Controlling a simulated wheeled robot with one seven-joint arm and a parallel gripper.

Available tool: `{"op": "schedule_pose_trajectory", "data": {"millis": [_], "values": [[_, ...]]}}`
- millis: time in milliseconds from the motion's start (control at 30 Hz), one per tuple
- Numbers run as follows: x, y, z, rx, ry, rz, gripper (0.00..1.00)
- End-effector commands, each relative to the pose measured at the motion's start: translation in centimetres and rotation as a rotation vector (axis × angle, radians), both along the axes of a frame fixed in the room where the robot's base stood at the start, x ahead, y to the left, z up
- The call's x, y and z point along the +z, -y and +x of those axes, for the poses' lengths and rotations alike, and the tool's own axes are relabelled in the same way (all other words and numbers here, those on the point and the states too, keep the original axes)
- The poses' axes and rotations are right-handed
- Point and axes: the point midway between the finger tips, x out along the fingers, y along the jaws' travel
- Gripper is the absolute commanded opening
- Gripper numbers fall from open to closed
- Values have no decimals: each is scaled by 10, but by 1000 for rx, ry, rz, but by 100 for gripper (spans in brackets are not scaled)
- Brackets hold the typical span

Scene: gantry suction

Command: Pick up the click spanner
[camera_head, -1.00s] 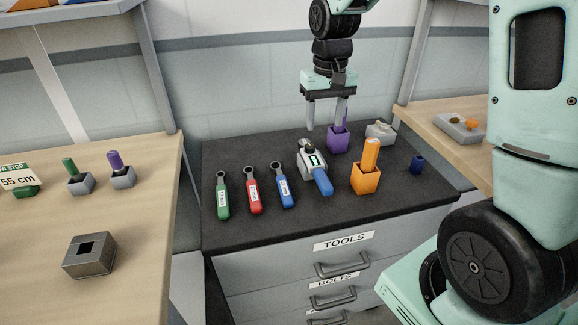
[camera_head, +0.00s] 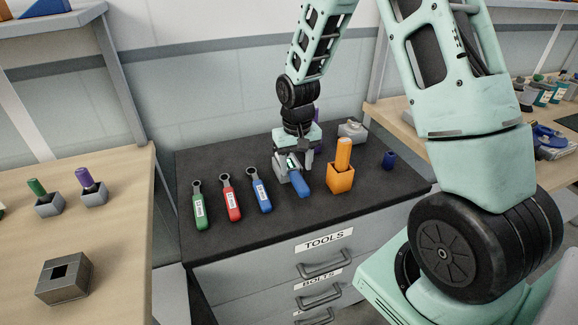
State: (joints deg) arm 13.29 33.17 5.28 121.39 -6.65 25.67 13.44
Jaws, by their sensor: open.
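A tool with a grey head, a small green-and-white display and a blue handle (camera_head: 300,185), which I take to be the click spanner, lies on the black top of the tool cabinet (camera_head: 235,243). Its handle points to the front right. My gripper (camera_head: 297,160) is low, at the spanner's grey head, and open. It hides part of the head. I cannot tell whether the fingers touch it.
Green (camera_head: 199,207), red (camera_head: 231,201) and blue (camera_head: 261,192) ring spanners lie to the left. An orange holder (camera_head: 341,180) with an orange handle stands close on the right. A small dark blue piece (camera_head: 389,160) and a grey object (camera_head: 352,131) lie farther right. A purple object is mostly hidden behind my gripper.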

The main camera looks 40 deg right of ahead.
Motion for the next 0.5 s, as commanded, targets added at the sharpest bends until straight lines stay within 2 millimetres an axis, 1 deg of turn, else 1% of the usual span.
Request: {"op": "schedule_pose_trajectory", "data": {"millis": [33,200,333,500], "values": [[-8,-1,-1,2,-5,1,53],[-32,-3,-1,0,-4,1,53],[-41,-3,0,1,-1,0,53],[-42,-3,0,1,0,0,53]]}}
